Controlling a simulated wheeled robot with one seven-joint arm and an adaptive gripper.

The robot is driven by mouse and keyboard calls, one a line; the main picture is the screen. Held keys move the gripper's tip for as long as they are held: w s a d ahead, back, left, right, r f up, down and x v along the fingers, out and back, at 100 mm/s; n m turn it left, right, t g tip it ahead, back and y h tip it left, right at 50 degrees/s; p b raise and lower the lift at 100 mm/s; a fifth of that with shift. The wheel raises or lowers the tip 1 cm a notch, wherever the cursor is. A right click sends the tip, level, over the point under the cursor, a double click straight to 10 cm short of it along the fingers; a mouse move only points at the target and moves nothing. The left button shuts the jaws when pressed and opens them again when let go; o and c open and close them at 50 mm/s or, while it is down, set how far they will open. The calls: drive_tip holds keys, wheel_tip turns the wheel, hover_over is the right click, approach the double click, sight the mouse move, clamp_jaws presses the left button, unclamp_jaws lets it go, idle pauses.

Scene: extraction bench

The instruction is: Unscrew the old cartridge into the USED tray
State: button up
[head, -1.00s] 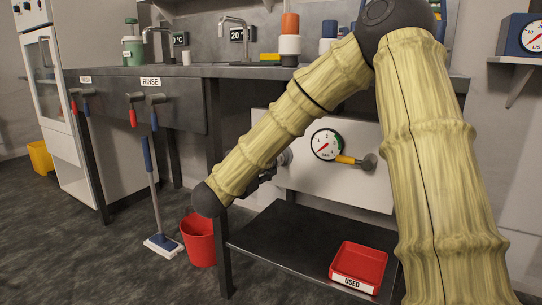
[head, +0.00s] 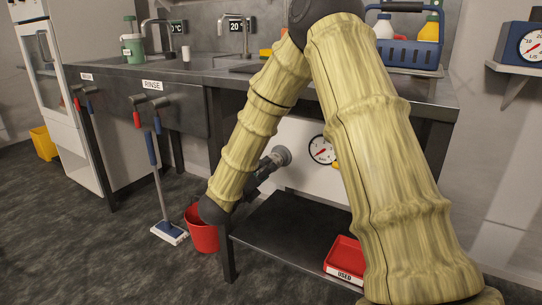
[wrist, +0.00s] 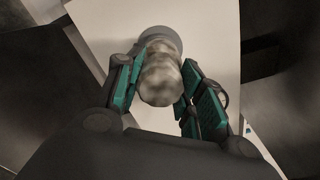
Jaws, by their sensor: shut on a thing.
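In the wrist view, the old cartridge (wrist: 161,78) is a pale, mottled, lumpy cylinder. My gripper (wrist: 160,84) has its green-padded fingers on either side of it and is shut on it. A grey round collar (wrist: 165,36) shows at the cartridge's far end, against a white panel; I cannot tell whether the thread is still engaged. In the head view, my gripper (head: 262,172) is a dark shape beside the grey collar (head: 282,155), and the cartridge is not clear there. The red USED tray (head: 345,256) lies on the low shelf, partly hidden by my arm.
The dark low shelf (head: 275,225) has bare room left of the tray. A gauge (head: 320,150) sits on the white panel, partly behind my arm. A red bucket (head: 202,238) and a mop (head: 168,231) stand on the floor at left. A blue caddy (head: 405,52) stands on the bench.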

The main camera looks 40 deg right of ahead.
drive_tip(key=n+p, duration=0.4)
drive_tip(key=shift+r+p, duration=0.25)
drive_tip(key=shift+p, duration=0.05)
drive_tip(key=n+p, duration=0.4)
drive_tip(key=shift+n+p, duration=0.4)
drive_tip(key=o, duration=1.2)
drive_tip(key=shift+f+b, duration=0.3)
drive_tip(key=shift+b, duration=0.1)
drive_tip(key=shift+c, duration=0.2)
